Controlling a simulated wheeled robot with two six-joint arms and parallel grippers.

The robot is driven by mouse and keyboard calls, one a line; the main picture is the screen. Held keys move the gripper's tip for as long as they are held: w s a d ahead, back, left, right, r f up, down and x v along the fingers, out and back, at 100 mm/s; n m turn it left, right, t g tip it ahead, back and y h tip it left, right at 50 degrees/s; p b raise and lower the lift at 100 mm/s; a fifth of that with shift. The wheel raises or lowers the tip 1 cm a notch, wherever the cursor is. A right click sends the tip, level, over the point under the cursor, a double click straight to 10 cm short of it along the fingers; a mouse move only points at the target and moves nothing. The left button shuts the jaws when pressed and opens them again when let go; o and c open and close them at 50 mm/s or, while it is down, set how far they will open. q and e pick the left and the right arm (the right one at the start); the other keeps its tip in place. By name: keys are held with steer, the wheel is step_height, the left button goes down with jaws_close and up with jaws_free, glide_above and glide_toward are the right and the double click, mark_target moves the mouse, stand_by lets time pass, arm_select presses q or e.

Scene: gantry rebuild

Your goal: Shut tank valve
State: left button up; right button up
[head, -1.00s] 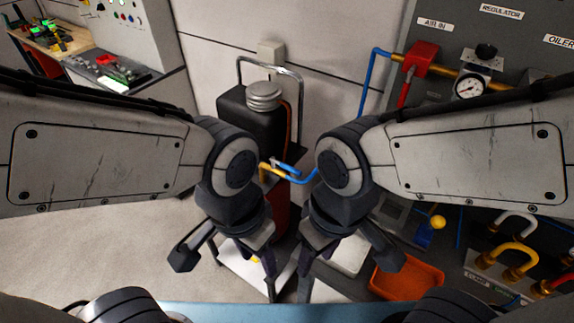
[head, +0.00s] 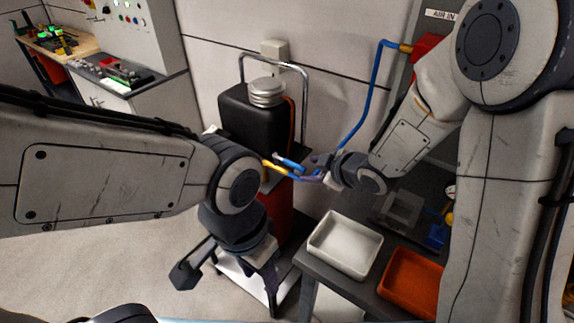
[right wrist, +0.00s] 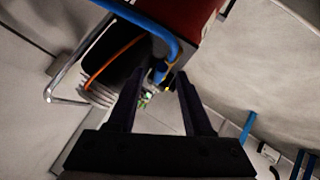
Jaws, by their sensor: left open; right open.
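The tank (head: 247,122) has a black upper body and a red lower part, with a silver ribbed cap, and stands on a trolley. On its right side is the valve, with a blue lever (head: 289,162) and a brass fitting (head: 272,170). My right gripper (head: 316,168) is open just right of the valve, pointing left at it. In the right wrist view, the blue valve part (right wrist: 158,72) shows beyond and between the fingertips, with no clear contact. My left gripper (head: 262,268) is open, points down in front of the trolley and looks empty.
A blue hose (head: 366,95) runs from the wall panel toward the valve; its lower end is partly hidden by my right gripper. A white tray (head: 312,246) and an orange tray (head: 386,285) sit on the bench at right. A chrome handle (head: 306,85) rises behind the tank. Floor at left is clear.

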mark_target(284, 161)
step_height(284, 161, down, 4)
steer(key=w+n+t+y+b, duration=0.1)
steer(key=n+y+b, duration=0.2)
steer(key=y, duration=0.3)
arm_select(q)
steer(key=shift+w+f+p, duration=0.25)
steer(key=shift+f+p, duration=0.1)
steer(key=shift+f, duration=0.25)
steer(key=shift+w+f+p, duration=0.2)
steer(key=shift+f+p, duration=0.15)
steer(key=shift+f, duration=0.2)
arm_select(e)
steer(key=w+a+y, duration=0.1)
steer(key=a, duration=0.1)
steer(key=w+a+y, duration=0.1)
steer(key=w+a, duration=0.1)
steer(key=w+a+r+y, duration=0.1)
steer(key=a, duration=0.1)
steer(key=shift+w+a+n+t, duration=0.2)
steer(key=shift+w+n+t, duration=0.1)
steer(key=shift+w+t, duration=0.1)
steer(key=shift+s, duration=0.1)
jaws_close()
